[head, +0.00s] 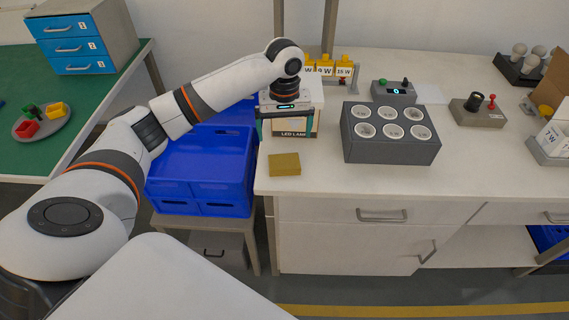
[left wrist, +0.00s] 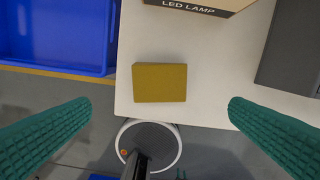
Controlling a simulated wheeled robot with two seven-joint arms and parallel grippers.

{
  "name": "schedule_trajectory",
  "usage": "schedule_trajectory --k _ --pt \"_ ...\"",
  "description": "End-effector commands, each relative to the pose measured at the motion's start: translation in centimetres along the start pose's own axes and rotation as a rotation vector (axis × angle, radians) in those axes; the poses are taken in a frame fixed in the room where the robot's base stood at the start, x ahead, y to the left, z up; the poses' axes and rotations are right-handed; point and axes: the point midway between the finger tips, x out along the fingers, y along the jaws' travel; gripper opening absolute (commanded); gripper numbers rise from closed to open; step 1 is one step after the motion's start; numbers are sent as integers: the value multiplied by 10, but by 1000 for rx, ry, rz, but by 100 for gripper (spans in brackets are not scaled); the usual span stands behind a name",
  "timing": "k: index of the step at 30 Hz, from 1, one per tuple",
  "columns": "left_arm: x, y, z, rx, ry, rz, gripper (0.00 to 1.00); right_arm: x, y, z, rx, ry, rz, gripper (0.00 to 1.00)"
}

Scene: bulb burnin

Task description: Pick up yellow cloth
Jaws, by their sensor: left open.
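The yellow cloth (head: 285,164) is a small flat folded block lying near the front left corner of the white workbench. In the left wrist view the cloth (left wrist: 160,82) lies between and beyond the two green fingers. My left gripper (head: 286,138) is open and empty, with its fingers spread wide. In the head view it hangs in front of the LED lamp box, behind and above the cloth, not touching it. My right gripper is not in view.
The LED lamp box (head: 297,126) stands just behind the cloth. A grey block with several white-rimmed sockets (head: 390,152) is to the right. A blue crate (head: 200,175) sits left of the bench edge. The bench front between cloth and sockets is clear.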

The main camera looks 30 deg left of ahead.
Motion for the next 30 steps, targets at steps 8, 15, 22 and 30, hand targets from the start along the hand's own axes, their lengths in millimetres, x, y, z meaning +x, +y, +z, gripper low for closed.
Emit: schedule_trajectory --k 8,15,22,30 --pt "47 0 -1 2 2 3 100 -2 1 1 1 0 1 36" --pt "66 0 0 4 2 3 100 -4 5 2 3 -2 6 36" --pt "100 1 0 3 0 3 100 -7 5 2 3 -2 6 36" --pt "108 0 0 5 -2 0 100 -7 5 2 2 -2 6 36"
